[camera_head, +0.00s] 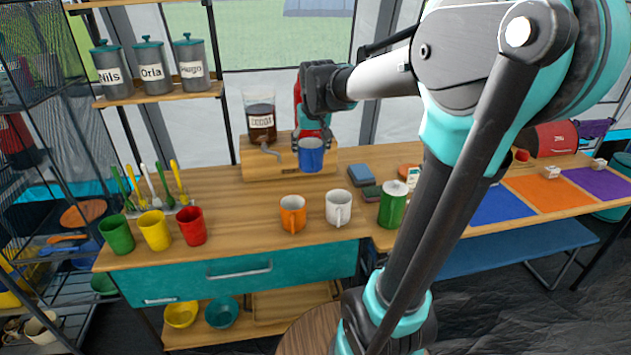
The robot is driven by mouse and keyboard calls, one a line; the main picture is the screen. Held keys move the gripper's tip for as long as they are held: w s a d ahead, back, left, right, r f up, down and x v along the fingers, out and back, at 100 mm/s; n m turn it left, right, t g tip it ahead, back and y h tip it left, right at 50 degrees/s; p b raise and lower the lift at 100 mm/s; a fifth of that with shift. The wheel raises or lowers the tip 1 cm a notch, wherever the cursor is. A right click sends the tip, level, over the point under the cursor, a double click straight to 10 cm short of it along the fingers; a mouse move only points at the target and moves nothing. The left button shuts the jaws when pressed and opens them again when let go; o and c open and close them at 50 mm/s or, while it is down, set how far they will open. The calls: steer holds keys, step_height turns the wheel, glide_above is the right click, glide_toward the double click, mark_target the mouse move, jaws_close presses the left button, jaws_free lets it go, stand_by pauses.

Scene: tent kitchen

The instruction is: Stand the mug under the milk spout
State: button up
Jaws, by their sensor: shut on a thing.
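A blue mug (311,157) hangs upright below my gripper (312,135), which is shut on it. The mug is over the right part of a raised wooden stand (262,168) at the back of the counter. I cannot tell whether its base touches the stand. A clear dispenser (261,121) with dark liquid and a metal spout stands on the stand to the left. Its label is too small to read surely. Red parts show around my gripper; I cannot tell what they belong to. No milk spout is clearly visible; the gripper hides the area behind the mug.
An orange mug (292,214) and a white mug (338,207) stand at the counter's front, with a green canister (392,205) to their right. Green, yellow and red cups (191,226) stand left. The wood between the stand and front mugs is clear.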

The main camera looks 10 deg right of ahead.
step_height(320, 180, down, 12)
steer(key=shift+f, duration=0.15)
steer(key=w, duration=0.3)
steer(key=shift+w+f, duration=0.2)
steer(key=shift+f, duration=0.2)
steer(key=shift+w, duration=0.75)
steer(key=w, duration=0.1)
steer(key=w+f, duration=0.1)
steer(key=w, duration=0.1)
steer(key=shift+w, duration=0.1)
steer(key=shift+f, duration=0.1)
steer(key=shift+f, duration=0.1)
steer(key=o, duration=1.2)
